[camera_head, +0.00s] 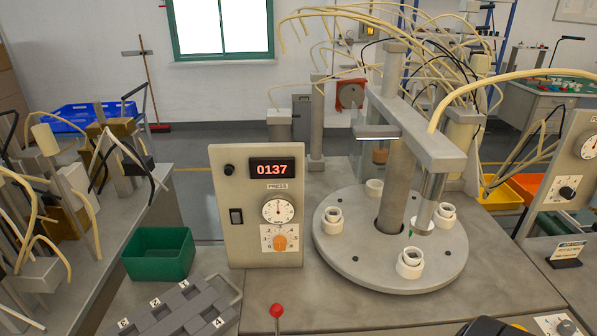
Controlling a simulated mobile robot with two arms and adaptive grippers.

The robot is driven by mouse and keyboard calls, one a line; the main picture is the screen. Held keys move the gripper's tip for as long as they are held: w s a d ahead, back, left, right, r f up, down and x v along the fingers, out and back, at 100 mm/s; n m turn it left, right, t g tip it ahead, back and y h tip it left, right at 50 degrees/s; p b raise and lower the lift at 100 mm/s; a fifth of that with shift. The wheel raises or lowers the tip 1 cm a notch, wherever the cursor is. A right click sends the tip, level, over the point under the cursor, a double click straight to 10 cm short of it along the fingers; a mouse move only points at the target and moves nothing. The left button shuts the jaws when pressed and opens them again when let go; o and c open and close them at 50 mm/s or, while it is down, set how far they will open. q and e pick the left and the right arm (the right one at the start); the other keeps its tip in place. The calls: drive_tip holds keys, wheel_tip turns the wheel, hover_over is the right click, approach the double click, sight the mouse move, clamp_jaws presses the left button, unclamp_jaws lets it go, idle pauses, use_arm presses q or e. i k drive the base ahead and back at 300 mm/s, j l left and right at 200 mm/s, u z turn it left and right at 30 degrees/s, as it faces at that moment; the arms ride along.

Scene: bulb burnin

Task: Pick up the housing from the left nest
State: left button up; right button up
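A round grey turntable (345,262) carries several white ring-shaped nests. The left nest (330,228) has a white cylindrical housing (333,214) standing upright in it. Another white piece sits in the front nest (410,264), and another in the right nest (444,216). The back nest (374,188) is partly behind the press column, and I cannot tell what it holds. Neither of my grippers shows in the head view.
A press panel (226,190) reading 0137 stands left of the turntable, close to the left nest. The press column and arm (400,150) rise over the turntable's middle. A green bin (158,254), a numbered grey tray (185,312) and a red-knobbed lever (277,311) are in front left.

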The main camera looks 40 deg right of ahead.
sight(333, 214)
drive_tip(key=z, duration=1.55)
drive_tip(key=l+u, duration=0.1)
drive_tip(key=l, duration=0.25)
drive_tip(key=k+l, duration=0.15)
drive_tip(key=l, duration=0.15)
drive_tip(key=l+u, duration=0.05)
